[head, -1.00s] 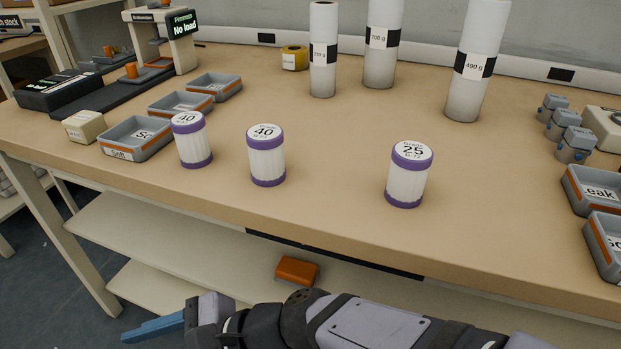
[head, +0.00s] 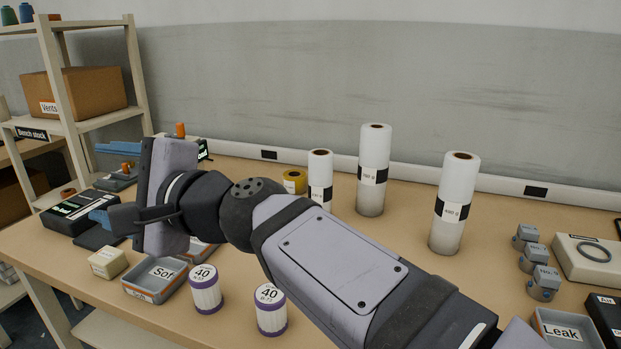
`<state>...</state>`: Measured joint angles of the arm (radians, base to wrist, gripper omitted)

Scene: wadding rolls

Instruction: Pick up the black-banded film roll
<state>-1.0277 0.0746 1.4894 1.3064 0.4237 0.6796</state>
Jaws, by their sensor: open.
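Three tall white film rolls stand upright at the back of the bench, each with a black patch and a white weight label around its middle. The left, thinnest one (head: 319,170) is partly hidden below by my arm. The middle one (head: 374,152) and the right one (head: 456,187) show more fully. Which of them is meant by black-banded I cannot tell. My gripper (head: 98,183) is at the left, raised over the bench, its blue fingers spread apart. It is empty and well to the left of the rolls.
Two purple-rimmed white rolls marked 40 (head: 206,289) (head: 271,309) stand at the front. A yellow tape roll (head: 293,181) stands beside the thin roll. Grey trays (head: 142,293) (head: 541,324) lie left and right. Grey blocks (head: 531,258) stand right of the right roll.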

